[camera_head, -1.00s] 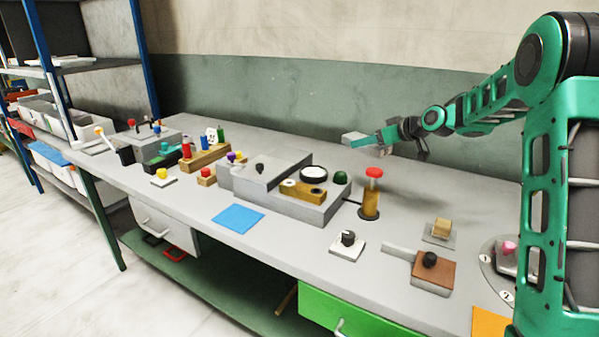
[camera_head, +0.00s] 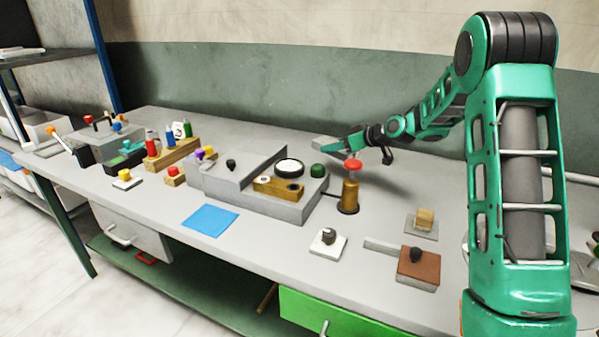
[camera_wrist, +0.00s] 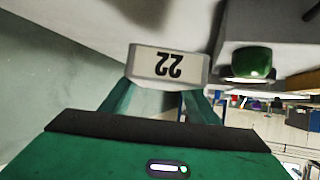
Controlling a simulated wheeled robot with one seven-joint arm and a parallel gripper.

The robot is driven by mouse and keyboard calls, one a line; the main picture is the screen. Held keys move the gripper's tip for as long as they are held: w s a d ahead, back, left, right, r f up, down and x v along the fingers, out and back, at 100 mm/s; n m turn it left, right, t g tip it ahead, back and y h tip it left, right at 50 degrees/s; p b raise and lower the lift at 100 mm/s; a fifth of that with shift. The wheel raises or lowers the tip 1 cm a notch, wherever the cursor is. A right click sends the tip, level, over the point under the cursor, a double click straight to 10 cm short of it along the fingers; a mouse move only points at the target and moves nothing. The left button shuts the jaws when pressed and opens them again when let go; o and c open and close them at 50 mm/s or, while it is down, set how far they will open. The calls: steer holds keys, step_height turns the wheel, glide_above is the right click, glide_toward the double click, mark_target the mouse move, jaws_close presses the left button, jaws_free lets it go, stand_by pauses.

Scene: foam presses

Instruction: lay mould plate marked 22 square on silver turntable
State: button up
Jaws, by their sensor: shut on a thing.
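The mould plate marked 22 (camera_wrist: 165,66) is a pale grey block. Its 22 reads upside down in the wrist view. My gripper (camera_wrist: 158,88) is shut on it. In the head view my gripper (camera_head: 345,146) holds the plate (camera_head: 326,143) out to the left, in the air over the back of the bench, behind the red-topped post. The silver turntable seems to be the round grey disc (camera_head: 585,268) at the right edge of the head view. My arm hides most of it.
A red-topped post (camera_head: 349,190) stands in front of my gripper. A green dome (camera_head: 317,171) sits left of it and shows close beside the plate in the wrist view (camera_wrist: 250,64). The grey press block (camera_head: 290,208), a brown block (camera_head: 417,268) and a wooden-knobbed plate (camera_head: 423,220) occupy the bench.

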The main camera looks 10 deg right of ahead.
mark_target(336, 176)
step_height(336, 176, down, 9)
steer(key=shift+f, duration=0.1)
steer(key=o, duration=1.5)
steer(key=v, duration=1.1)
steer(key=shift+d, duration=0.1)
steer(key=shift+s+d, duration=0.1)
steer(key=shift+s, duration=0.15)
steer(key=shift+c, duration=0.9)
steer(key=shift+s+r+g, duration=0.1)
steer(key=shift+r+g, duration=0.4)
steer(key=shift+r, duration=0.05)
steer(key=shift+c, duration=0.2)
steer(key=x, duration=0.5)
steer(key=shift+f, duration=0.2)
steer(key=shift+w+r+x, duration=0.1)
steer(key=shift+x, duration=0.85)
steer(key=shift+w+r+x, duration=0.1)
steer(key=shift+r+x, duration=0.05)
steer(key=shift+x, duration=0.75)
steer(key=shift+w+r+x, duration=0.1)
steer(key=shift+w+x, duration=0.05)
steer(key=shift+x, duration=0.8)
